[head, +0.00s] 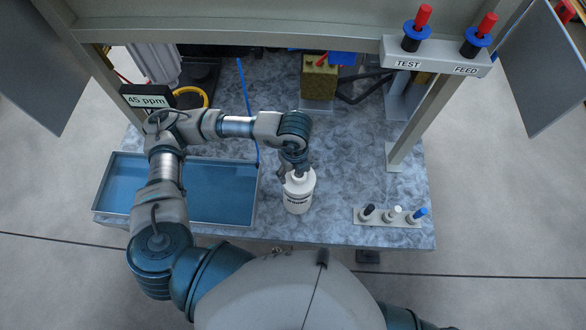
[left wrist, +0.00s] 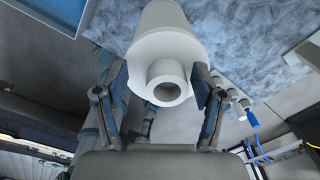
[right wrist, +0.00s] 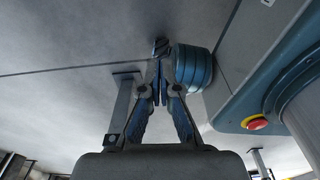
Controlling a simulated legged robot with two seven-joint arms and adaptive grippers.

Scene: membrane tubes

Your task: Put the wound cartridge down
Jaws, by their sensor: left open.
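The wound cartridge (head: 299,194) is a white cylinder with a narrower neck and a dark label. In the head view it appears to stand upright on the blue-grey bench top, near the front edge. My left gripper (head: 296,168) is at its top. In the left wrist view the open fingers of the left gripper (left wrist: 164,92) lie on both sides of the cartridge's hollow neck (left wrist: 166,82). Whether they touch it is hard to tell. My right gripper (right wrist: 159,88) shows in its own wrist view with fingertips together and nothing between them, away from the bench.
A blue shallow tray (head: 98,209) lies left of the cartridge. A small rack (head: 384,218) with black, white and blue pieces stands to its right. A yellowish block (head: 319,78) sits behind. The TEST and FEED panel (head: 436,62) hangs upper right. Bench is clear around the cartridge.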

